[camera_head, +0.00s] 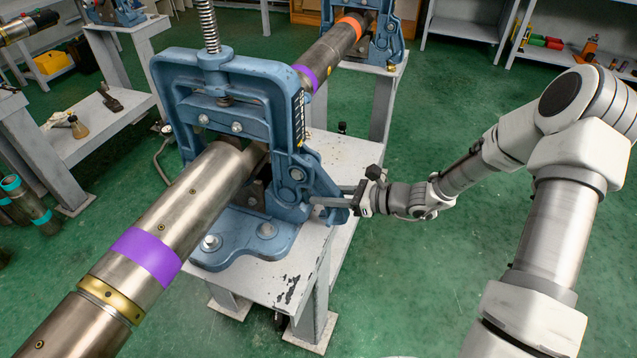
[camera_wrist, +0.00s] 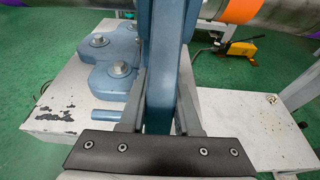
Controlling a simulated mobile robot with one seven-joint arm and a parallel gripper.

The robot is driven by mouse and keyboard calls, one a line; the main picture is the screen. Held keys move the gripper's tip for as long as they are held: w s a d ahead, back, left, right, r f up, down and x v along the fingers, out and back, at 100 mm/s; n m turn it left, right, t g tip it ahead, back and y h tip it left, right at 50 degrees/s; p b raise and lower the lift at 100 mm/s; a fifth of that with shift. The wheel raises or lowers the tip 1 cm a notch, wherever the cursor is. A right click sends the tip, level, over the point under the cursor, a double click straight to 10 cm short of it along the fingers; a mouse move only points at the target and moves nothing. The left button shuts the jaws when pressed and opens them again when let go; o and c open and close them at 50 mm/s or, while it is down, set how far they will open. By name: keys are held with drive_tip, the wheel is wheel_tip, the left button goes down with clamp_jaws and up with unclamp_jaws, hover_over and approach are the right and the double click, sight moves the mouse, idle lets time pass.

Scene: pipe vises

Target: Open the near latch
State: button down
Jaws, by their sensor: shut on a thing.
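The near blue pipe vise (camera_head: 225,80) stands on a grey table, closed around a steel pipe (camera_head: 195,205) with a purple band. Its near latch (camera_head: 322,182) is a blue lever on the vise's right side, slanting down and outward. My gripper (camera_head: 328,203) reaches in from the right and is shut on the latch's lower part. In the wrist view the latch (camera_wrist: 163,95) is a blue bar running up between the two fingers (camera_wrist: 160,100), with one finger on each side. The latch's upper end is out of that view.
The grey table (camera_head: 285,285) with chipped paint bears the vise's bolted base (camera_wrist: 118,68). A far blue vise (camera_head: 375,35) holds the pipe further back on its own stand. Shelves line the back. Green floor to the right is open.

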sight(337, 189)
drive_tip(key=d+r+h+p, duration=0.1)
drive_tip(key=p, duration=0.1)
drive_tip(key=d+r+g+h+p, duration=0.1)
drive_tip(key=h+p, duration=0.1)
drive_tip(key=p, duration=0.1)
drive_tip(key=shift+s+r+p, duration=0.3)
drive_tip(key=shift+s+r, duration=0.05)
drive_tip(key=shift+r, duration=0.05)
drive_tip(key=shift+s+d+r+g+h+p, duration=0.1)
drive_tip(key=shift+d+r+g+h+p, duration=0.1)
drive_tip(key=shift+h+p, duration=0.3)
drive_tip(key=shift+d+r+g+h+p, duration=0.1)
drive_tip(key=shift+g+h+p, duration=0.1)
drive_tip(key=shift+h+p, duration=0.25)
drive_tip(key=shift+f, duration=0.1)
drive_tip(key=c, duration=0.6)
unclamp_jaws()
drive_tip(key=p+v, duration=0.2)
drive_tip(key=v, duration=1.5)
drive_tip(key=shift+s+d+p, duration=0.1)
drive_tip(key=shift+p, duration=0.25)
